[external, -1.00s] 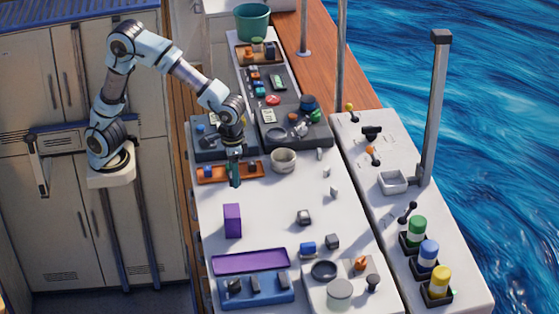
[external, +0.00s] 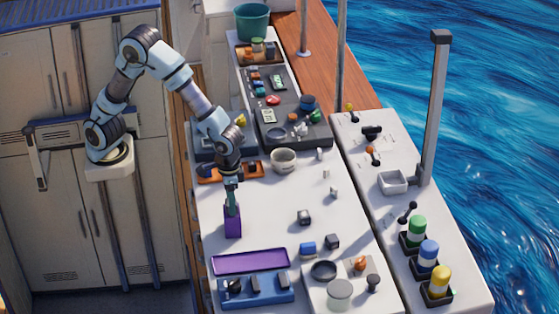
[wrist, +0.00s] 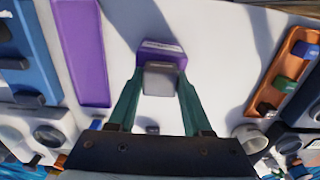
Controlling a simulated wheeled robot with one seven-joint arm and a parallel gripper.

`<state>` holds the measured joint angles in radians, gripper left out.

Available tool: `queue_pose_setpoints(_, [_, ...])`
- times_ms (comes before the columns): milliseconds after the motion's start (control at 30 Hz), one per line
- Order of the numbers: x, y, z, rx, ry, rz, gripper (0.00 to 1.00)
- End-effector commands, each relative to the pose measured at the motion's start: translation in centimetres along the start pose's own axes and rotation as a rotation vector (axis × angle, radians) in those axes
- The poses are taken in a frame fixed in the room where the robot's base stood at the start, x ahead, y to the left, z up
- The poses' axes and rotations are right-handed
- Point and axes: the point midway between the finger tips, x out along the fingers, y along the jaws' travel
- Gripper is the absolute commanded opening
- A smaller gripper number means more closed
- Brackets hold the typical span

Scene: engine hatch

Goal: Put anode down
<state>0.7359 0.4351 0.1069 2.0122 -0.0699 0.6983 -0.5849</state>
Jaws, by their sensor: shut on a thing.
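My gripper (wrist: 161,80) is shut on a grey block, which I take for the anode (wrist: 160,82), between its green fingertips in the wrist view. In the external view my gripper (external: 232,205) points down at the top of an upright purple block (external: 233,224) on the white worktop. The purple block also shows just beyond the grey block in the wrist view (wrist: 162,52), with a pale label on it. I cannot tell whether the grey block touches the purple one. The grey block cannot be made out in the external view.
A flat purple tray (external: 250,262) and a blue holder (external: 256,291) lie toward the front. An orange tray (external: 205,179) and a pale round pot (external: 283,160) stand behind. Small blocks (external: 308,249) lie to the right. The worktop around the purple block is mostly clear.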

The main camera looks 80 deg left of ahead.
Motion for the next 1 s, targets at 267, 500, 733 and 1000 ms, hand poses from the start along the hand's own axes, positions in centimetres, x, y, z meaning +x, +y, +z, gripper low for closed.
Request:
queue_pose_setpoints(267, [0.1, 0.0, 0.0, 0.000, 0.001, 0.001, 0.00])
queue_pose_setpoints(500, [0.3, 0.0, 0.0, 0.000, 0.001, 0.000, 0.67])
queue_pose_setpoints(733, [0.3, 0.0, 0.0, 0.000, 0.001, 0.000, 0.79])
queue_pose_setpoints(1000, [-0.8, 0.1, -0.1, 0.000, 0.004, 0.003, 0.79])
